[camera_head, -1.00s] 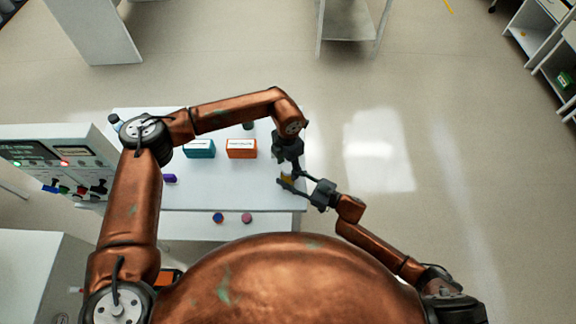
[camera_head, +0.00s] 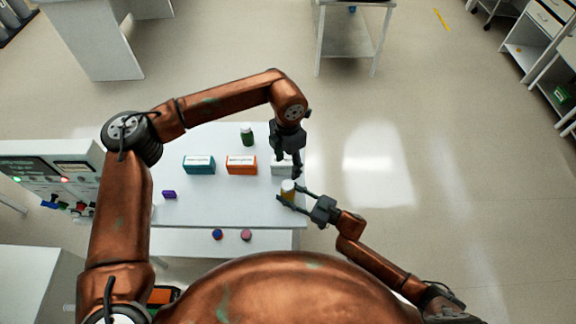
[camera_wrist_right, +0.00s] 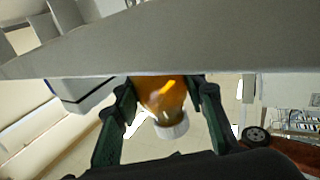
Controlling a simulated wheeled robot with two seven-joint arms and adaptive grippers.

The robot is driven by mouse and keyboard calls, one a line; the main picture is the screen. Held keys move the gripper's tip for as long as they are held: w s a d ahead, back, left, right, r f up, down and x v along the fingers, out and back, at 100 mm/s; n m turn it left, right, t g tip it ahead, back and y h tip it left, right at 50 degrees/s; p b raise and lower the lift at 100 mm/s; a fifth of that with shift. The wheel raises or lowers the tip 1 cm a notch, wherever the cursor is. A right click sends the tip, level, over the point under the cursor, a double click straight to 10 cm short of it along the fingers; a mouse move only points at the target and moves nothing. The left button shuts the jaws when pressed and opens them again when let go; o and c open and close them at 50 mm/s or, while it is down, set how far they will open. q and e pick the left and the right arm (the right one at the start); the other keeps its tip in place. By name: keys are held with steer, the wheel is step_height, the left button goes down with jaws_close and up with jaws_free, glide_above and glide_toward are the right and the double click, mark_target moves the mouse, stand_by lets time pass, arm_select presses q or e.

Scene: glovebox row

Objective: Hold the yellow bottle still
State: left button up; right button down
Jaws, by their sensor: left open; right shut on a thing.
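The yellow bottle (camera_head: 288,188) stands near the right edge of the white table, with a pale cap on top. In the right wrist view the amber bottle (camera_wrist_right: 163,95) appears upside down with its white cap toward the bottom. My right gripper (camera_head: 292,194) is shut on the bottle, one finger on each side. My left gripper (camera_head: 291,170) is open, just beyond and above the bottle in the head view, and looks apart from it. It partly hides a white box (camera_head: 279,168) behind the bottle.
A teal box (camera_head: 199,165), an orange box (camera_head: 241,165) and a green bottle (camera_head: 247,136) stand farther back on the table (camera_head: 225,208). A purple item (camera_head: 169,194) lies left. Blue (camera_head: 217,234) and pink (camera_head: 246,235) round items sit at the front. The table's middle is clear.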

steer(key=c, duration=1.2)
jaws_free()
steer(key=shift+o, duration=0.2)
steer(key=v, duration=1.2)
